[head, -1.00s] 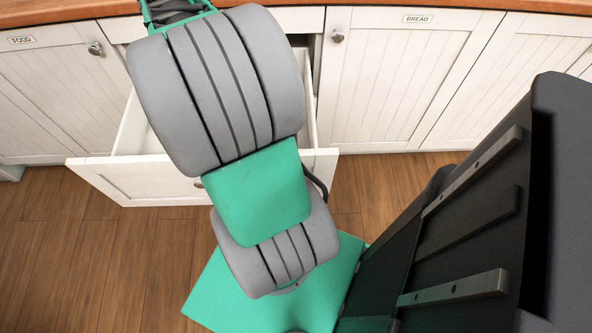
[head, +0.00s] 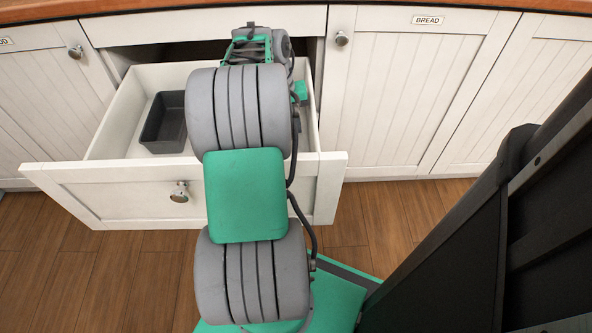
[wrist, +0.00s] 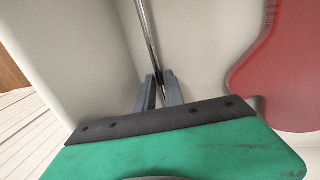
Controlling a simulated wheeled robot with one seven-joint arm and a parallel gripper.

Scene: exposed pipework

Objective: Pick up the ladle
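A thin shiny metal rod, which looks like the ladle's handle (wrist: 148,35), runs from the top of the wrist view down between my fingers. My gripper (wrist: 159,76) has its two grey fingers close together, one on each side of the rod, and looks shut on it. The ladle's bowl is not in view. In the head view my arm reaches over the open drawer (head: 110,178) and hides the gripper and the ladle.
A red item (wrist: 284,70) lies close to the right of my gripper in the wrist view. A dark grey box (head: 165,123) stands in the drawer, left of my arm. White cabinet doors (head: 400,100) flank the drawer, under a wooden counter edge.

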